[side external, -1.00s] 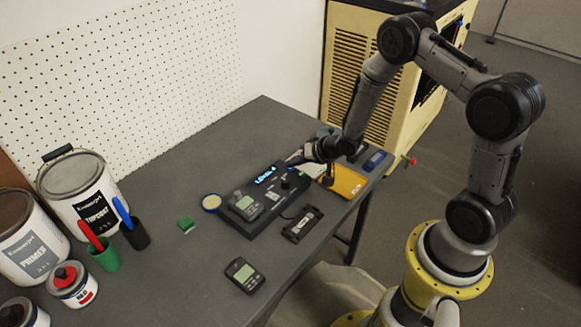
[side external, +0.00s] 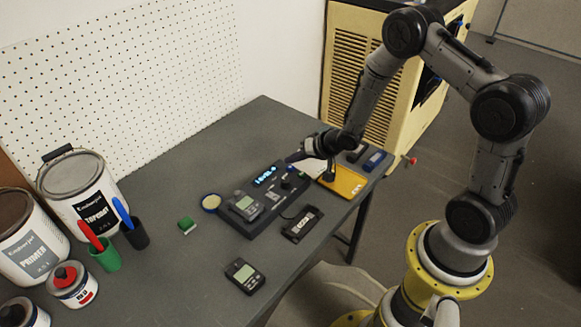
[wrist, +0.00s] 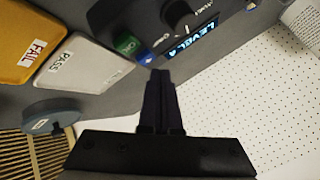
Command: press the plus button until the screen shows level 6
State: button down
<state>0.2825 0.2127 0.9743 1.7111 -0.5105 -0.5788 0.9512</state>
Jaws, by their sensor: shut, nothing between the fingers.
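The dark control box (side external: 262,222) lies on the grey bench with a lit blue screen (side external: 265,176). In the wrist view the screen (wrist: 190,40) appears to read LEVEL 4, seen at a slant. A green button (wrist: 127,43) and a blue button (wrist: 146,59) sit side by side on the box; I cannot make out a plus mark on either. My gripper (wrist: 160,74) is shut and empty, its tips close to the blue button. I cannot tell whether they touch it. In the side view my gripper (side external: 291,158) is just above the box's far end.
A black knob (wrist: 176,14) stands beside the screen. A yellow FAIL tray (wrist: 28,45) and a white PASS tray (wrist: 82,65) lie nearby. A handheld meter (side external: 245,207) rests on the box; another meter (side external: 244,276) lies in front. Paint cans (side external: 82,190) stand at left.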

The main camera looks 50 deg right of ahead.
jog(key=shift+r, duration=0.1)
jog(key=shift+r, duration=2.45)
dwell(0.7)
notch_tip(320, 180, up, 4)
jog(key=shift+f, duration=0.1)
dwell(0.4)
jog(key=shift+f, duration=4.45)
jog(key=shift+f, duration=0.1)
jog(key=shift+f, duration=0.3)
